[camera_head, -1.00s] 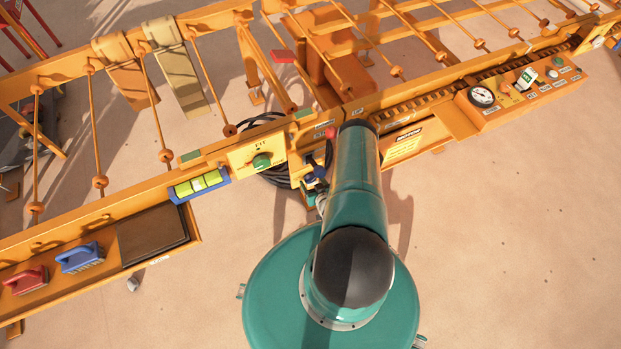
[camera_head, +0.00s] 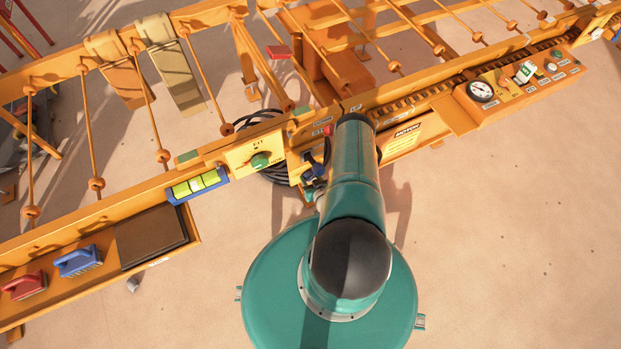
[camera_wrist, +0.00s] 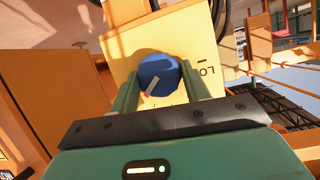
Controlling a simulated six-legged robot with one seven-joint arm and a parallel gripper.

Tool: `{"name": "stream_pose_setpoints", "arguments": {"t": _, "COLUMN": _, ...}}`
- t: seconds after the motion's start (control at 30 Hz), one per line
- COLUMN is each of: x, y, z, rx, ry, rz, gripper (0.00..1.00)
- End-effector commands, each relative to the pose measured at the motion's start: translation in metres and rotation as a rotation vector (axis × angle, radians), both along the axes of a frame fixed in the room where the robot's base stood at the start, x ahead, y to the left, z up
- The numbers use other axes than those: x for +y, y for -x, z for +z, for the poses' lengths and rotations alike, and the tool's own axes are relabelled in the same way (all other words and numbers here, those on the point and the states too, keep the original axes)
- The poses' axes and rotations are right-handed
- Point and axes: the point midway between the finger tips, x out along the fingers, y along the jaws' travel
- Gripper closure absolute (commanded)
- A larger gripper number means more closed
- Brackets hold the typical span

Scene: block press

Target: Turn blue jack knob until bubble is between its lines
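The blue jack knob (camera_wrist: 157,76) shows in the wrist view, with a pale slanted mark on its face, against a yellow panel with lettering. My gripper (camera_wrist: 160,82) has one finger on each side of the knob, with no clear gap visible, so it looks shut on it. The spirit level (camera_head: 198,185), with a yellow-green vial in a blue frame, sits on the orange frame left of my arm. Its bubble is too small to place against the lines.
Red (camera_head: 24,284) and blue (camera_head: 78,260) brushes lie in a tray at left. A gauge (camera_head: 481,91) and switches are on the right console. Open floor lies at lower right.

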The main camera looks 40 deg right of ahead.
Motion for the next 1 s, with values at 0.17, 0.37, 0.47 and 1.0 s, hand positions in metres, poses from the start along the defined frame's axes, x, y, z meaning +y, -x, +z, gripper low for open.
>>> {"name": "stream_pose_setpoints", "arguments": {"t": 0.17, "x": -0.0014, "y": -0.0001, "z": -0.0004, "rx": -0.004, "ry": -0.020, "rz": -0.001, "gripper": 0.76}}
{"name": "stream_pose_setpoints", "arguments": {"t": 0.37, "x": -0.0031, "y": -0.0007, "z": -0.0005, "rx": -0.036, "ry": -0.128, "rz": 0.000, "gripper": 0.76}}
{"name": "stream_pose_setpoints", "arguments": {"t": 0.47, "x": -0.0033, "y": -0.0008, "z": -0.0006, "rx": -0.045, "ry": -0.162, "rz": -0.002, "gripper": 0.76}}
{"name": "stream_pose_setpoints", "arguments": {"t": 1.0, "x": -0.0027, "y": -0.0009, "z": -0.0007, "rx": -0.046, "ry": -0.168, "rz": -0.001, "gripper": 0.33}}
